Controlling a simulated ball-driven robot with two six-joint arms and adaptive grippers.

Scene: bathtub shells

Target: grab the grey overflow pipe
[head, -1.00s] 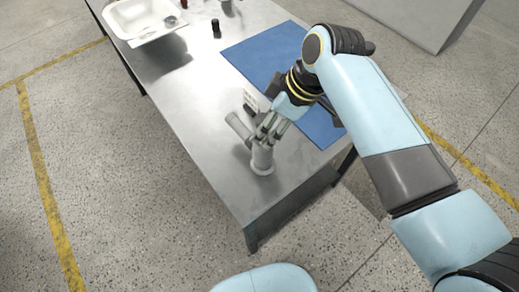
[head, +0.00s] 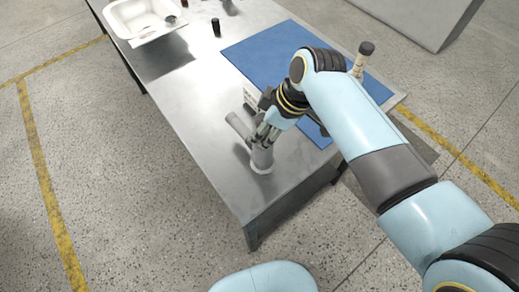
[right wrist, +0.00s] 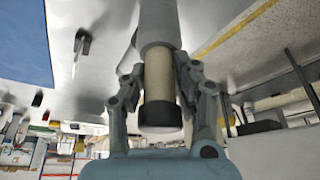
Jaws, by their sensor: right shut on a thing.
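The grey overflow pipe (head: 262,157) stands upright near the front corner of the metal table, its side branch pointing up and left. My right gripper (head: 265,133) is at its upper part, shut on it. In the right wrist view the pipe (right wrist: 157,22) runs between the two fingers (right wrist: 160,75), with a cream band and a dark end near the palm. The fingers hide part of the pipe in the head view. My left gripper is not in view.
The metal table (head: 205,110) carries a blue mat (head: 262,50), a white bathtub shell (head: 140,20) and a small black cylinder (head: 216,27). A small pale block (head: 250,95) is close behind the pipe. A dark-capped cream item (head: 362,60) stands beyond my right arm.

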